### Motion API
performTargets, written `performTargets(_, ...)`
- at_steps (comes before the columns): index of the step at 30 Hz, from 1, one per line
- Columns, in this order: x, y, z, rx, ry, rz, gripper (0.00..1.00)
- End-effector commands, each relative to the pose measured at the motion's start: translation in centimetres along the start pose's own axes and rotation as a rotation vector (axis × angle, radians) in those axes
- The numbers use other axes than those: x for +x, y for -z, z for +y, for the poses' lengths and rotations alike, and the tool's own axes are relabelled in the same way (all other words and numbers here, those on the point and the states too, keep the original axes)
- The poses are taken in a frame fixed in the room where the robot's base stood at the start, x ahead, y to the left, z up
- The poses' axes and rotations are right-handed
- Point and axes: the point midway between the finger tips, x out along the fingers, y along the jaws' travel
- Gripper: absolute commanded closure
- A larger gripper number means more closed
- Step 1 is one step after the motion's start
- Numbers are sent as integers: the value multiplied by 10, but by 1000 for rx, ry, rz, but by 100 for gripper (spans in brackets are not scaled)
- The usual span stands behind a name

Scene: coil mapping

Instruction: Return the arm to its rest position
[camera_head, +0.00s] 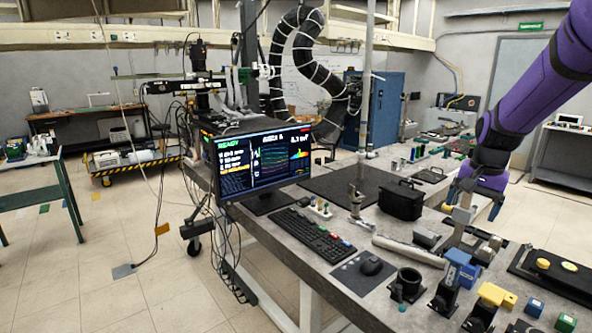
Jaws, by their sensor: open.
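My purple arm (540,85) reaches in from the upper right over the workbench (340,285). My gripper (474,200) is at its lower end, above the right part of the bench. Its dark fingers look spread apart, with a metal upright (464,214) showing between or behind them. I cannot tell whether they touch it. I see nothing held in the gripper.
A black case (401,201) stands left of my gripper. Blue (461,268) and yellow (495,295) fixtures crowd the front right. Floor at left is mostly clear.

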Motion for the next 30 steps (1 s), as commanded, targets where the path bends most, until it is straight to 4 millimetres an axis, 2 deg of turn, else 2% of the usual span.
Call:
performTargets(1,-16,-13,1,-32,18,13,13)
performTargets(6,-54,-56,6,-141,60,47,13)
performTargets(15,-105,-135,27,-339,107,130,13)
performTargets(22,-128,-195,50,-490,119,210,13)
performTargets(30,-136,-256,80,-649,106,309,13)
